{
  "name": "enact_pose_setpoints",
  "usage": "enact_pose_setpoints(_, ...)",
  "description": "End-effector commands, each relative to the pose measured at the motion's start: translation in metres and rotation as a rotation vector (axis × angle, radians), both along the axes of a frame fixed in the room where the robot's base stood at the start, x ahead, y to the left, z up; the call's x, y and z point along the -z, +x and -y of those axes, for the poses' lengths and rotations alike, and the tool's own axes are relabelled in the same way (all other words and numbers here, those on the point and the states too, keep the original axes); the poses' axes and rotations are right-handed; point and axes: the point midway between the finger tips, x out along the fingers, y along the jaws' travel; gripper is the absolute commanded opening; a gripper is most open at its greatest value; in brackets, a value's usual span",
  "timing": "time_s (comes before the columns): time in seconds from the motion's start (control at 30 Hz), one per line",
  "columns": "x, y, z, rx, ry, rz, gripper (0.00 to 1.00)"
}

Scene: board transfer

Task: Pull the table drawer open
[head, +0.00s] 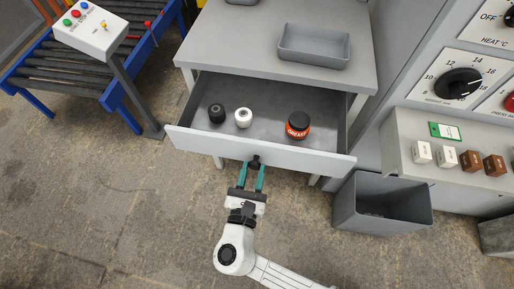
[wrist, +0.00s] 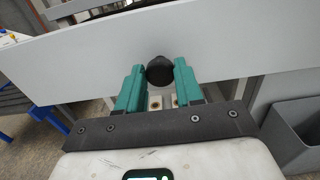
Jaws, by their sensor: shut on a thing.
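The table drawer (head: 205,140) stands pulled out from the grey table (head: 240,47), with its inside in plain view. Its pale front panel also fills the upper part of the wrist view (wrist: 230,52). A round black knob (wrist: 160,71) sits on the middle of the front. My gripper (head: 255,167) is at the knob, with its two teal fingers on either side of it. In the wrist view, my gripper (wrist: 159,85) is shut on the knob. The drawer holds a black object (head: 217,113), a white object (head: 243,118) and an orange grease jar with a black lid (head: 298,125).
A grey tray (head: 314,45) stands on the tabletop. A grey bin (head: 382,205) is on the floor to the right of the drawer. A roller conveyor (head: 75,75) with a button box (head: 90,28) is at left. A control panel (head: 455,75) is at right. Floor at front left is clear.

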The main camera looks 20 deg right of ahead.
Motion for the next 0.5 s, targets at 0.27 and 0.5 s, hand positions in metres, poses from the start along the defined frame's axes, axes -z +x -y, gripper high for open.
enact_pose_setpoints(0.27, -0.001, -0.040, -0.029, -0.001, -0.001, -0.001, 0.00)
enact_pose_setpoints(0.5, -0.001, -0.054, -0.039, 0.000, 0.000, 0.001, 0.00)
